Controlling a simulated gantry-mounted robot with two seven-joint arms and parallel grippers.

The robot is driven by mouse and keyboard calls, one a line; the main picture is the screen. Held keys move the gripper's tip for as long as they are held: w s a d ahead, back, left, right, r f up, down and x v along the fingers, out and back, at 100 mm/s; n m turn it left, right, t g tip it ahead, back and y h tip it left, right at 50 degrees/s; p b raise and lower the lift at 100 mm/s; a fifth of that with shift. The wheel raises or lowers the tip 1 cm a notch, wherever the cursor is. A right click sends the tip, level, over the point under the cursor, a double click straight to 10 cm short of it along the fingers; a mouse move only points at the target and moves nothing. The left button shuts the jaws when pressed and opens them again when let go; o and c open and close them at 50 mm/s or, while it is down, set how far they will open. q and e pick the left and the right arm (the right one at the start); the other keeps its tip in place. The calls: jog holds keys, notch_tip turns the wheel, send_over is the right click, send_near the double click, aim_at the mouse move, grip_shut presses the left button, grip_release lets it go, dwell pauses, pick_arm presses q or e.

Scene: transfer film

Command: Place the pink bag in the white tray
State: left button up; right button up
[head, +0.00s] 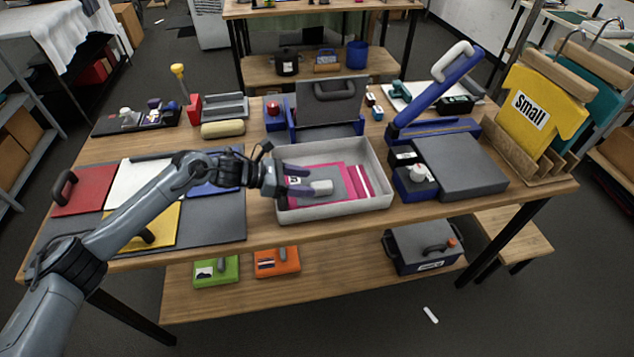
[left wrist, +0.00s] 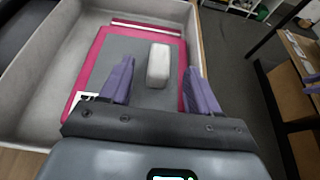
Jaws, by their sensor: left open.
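The white tray (head: 378,163) stands at the middle of the table's front; its rim and wall also show in the left wrist view (left wrist: 38,85). The pink bag (head: 354,181), with a grey panel and a white block-like grip on top, lies flat inside the tray; it also shows in the left wrist view (left wrist: 97,60). My left gripper (head: 312,186) is open and reaches over the tray's left side. In the left wrist view my left gripper (left wrist: 160,68) has its purple fingers on either side of the white grip, with gaps visible. My right gripper is not in view.
A grey mat (head: 222,218) with red, white, yellow and blue pieces lies left of the tray. An open heat press (head: 455,165) with a blue raised arm stands to the right. A yellow "Small" shirt (head: 540,105) stands in a rack at far right.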

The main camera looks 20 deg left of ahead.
pick_arm(q)
jog(key=v, duration=0.6)
jog(key=shift+s, duration=0.1)
jog(key=shift+r, duration=0.15)
